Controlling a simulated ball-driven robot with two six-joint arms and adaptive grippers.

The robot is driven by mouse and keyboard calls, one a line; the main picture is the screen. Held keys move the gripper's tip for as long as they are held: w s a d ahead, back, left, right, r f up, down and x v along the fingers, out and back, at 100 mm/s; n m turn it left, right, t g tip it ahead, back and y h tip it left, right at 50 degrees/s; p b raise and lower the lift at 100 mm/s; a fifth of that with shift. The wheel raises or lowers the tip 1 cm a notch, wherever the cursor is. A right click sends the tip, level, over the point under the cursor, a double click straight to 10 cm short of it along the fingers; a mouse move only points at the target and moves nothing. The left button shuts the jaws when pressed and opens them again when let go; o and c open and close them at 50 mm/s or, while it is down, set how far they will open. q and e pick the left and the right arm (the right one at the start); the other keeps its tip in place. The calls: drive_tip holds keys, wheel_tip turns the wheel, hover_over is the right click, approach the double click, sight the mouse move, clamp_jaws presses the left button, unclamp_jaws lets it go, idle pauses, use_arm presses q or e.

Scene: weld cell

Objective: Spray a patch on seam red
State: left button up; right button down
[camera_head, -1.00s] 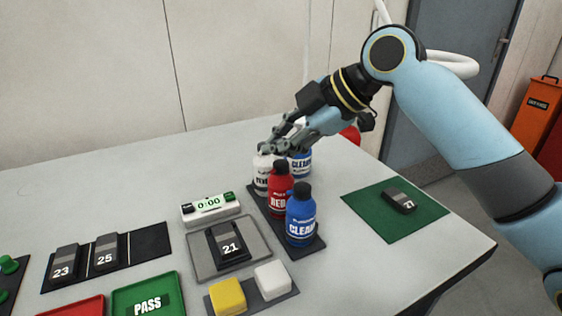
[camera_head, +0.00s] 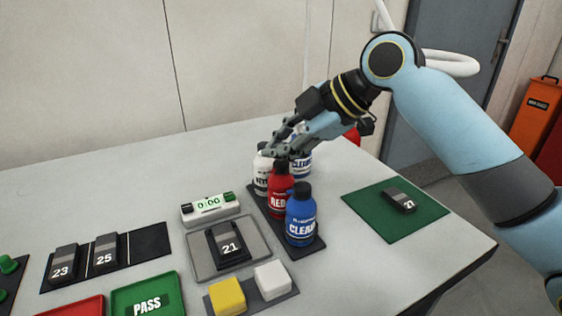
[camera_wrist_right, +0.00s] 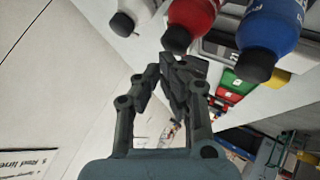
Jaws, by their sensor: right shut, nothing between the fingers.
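A red spray can (camera_head: 281,192) with a black cap stands on a dark strip (camera_head: 314,246), between a white can (camera_head: 262,175) behind it and a blue "CLEAN" can (camera_head: 300,222) in front. My right gripper (camera_head: 278,146) is shut and empty, just above and behind the red and white cans. In the right wrist view the closed fingers (camera_wrist_right: 170,72) are close to the black cap of the red can (camera_wrist_right: 192,22). Part number 21 (camera_head: 229,245) sits on a grey tray (camera_head: 196,268). My left gripper is not in view.
A second blue can (camera_head: 301,165) stands behind, partly hidden by the gripper. A timer reading 0:00 (camera_head: 210,207) is left of the cans. Parts 23 (camera_head: 63,265) and 25 (camera_head: 106,254) lie on a black mat; part 27 (camera_head: 400,201) lies on a green mat (camera_head: 372,222). Yellow and white blocks are in front.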

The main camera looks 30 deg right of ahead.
sight(280, 164)
drive_tip(key=shift+f, duration=0.5)
idle(0.5)
idle(0.3)
drive_tip(key=shift+r+p, duration=0.65)
drive_tip(key=shift+r, duration=0.3)
drive_tip(key=shift+r, duration=0.1)
wheel_tip(280, 164, up, 5)
drive_tip(key=p, duration=0.4)
drive_tip(key=shift+p, duration=0.4)
idle(1.3)
